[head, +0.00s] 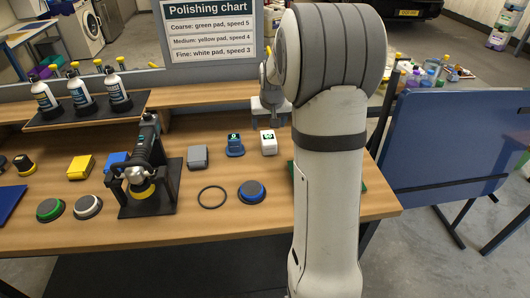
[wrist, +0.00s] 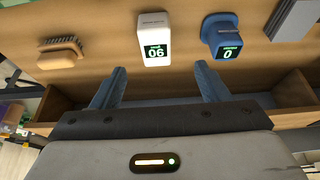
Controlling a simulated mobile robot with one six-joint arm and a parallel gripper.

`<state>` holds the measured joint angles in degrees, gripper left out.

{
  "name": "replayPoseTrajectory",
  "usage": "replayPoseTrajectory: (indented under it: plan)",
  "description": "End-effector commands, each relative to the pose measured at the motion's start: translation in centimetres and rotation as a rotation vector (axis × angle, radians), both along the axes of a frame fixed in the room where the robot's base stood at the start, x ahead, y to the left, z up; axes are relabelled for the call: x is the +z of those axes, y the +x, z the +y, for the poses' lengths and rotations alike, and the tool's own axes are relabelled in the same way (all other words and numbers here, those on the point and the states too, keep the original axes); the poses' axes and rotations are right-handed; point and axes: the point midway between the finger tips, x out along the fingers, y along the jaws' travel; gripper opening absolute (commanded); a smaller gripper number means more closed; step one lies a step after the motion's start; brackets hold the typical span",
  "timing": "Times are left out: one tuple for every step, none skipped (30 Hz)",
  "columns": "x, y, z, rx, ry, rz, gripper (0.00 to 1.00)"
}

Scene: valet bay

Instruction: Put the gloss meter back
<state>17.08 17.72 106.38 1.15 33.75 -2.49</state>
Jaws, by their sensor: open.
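Two small meters with lit screens stand side by side on the wooden bench (head: 225,225). One is a white meter (head: 268,145) and the other a blue meter (head: 234,148); I cannot tell for sure which is the gloss meter. In the wrist view the white meter (wrist: 154,38) reads like 90 upside down, and the blue meter (wrist: 226,38) shows 0. My gripper (head: 268,112) is just behind the white meter in the head view. In the wrist view my gripper (wrist: 160,82) is open and empty, its blue fingers apart, with the white meter beyond the fingertips.
A grey block (head: 197,157), black ring (head: 212,197), blue-topped round pad (head: 251,192) and polisher on its stand (head: 147,203) are on the bench. A wooden brush (wrist: 62,52) is beside the white meter. The raised shelf (head: 200,95) lies behind. My arm hides the bench's right part.

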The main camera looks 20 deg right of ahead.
Motion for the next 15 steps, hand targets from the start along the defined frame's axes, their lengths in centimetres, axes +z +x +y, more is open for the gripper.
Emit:
replayPoseTrajectory:
  plan:
    - [1.1, -1.1, 1.2, 0.014, 0.000, 0.001, 0.69]
    - [1.7, -1.9, 2.0, 0.024, 0.001, 0.004, 0.69]
    - [2.5, -3.2, 3.2, 0.039, 0.003, 0.010, 0.69]
    - [3.0, -4.4, 4.2, 0.050, 0.005, 0.015, 0.69]
    - [3.6, -5.7, 5.2, 0.063, 0.007, 0.022, 0.69]
    - [4.3, -7.5, 6.5, 0.080, 0.008, 0.030, 0.69]
    - [4.8, -8.8, 7.5, 0.093, 0.009, 0.037, 0.69]
    - [5.1, -10.3, 8.4, 0.105, 0.010, 0.044, 0.69]
    - [5.5, -12.1, 9.5, 0.123, 0.012, 0.053, 0.69]
    - [5.8, -13.6, 10.3, 0.134, 0.013, 0.061, 0.69]
    - [6.0, -15.0, 11.1, 0.148, 0.013, 0.067, 0.69]
    - [6.1, -17.0, 12.0, 0.165, 0.015, 0.077, 0.69]
    - [6.2, -18.5, 12.7, 0.177, 0.015, 0.084, 0.69]
    - [6.2, -19.8, 13.2, 0.189, 0.015, 0.091, 0.69]
    - [6.1, -21.6, 13.9, 0.204, 0.015, 0.098, 0.69]
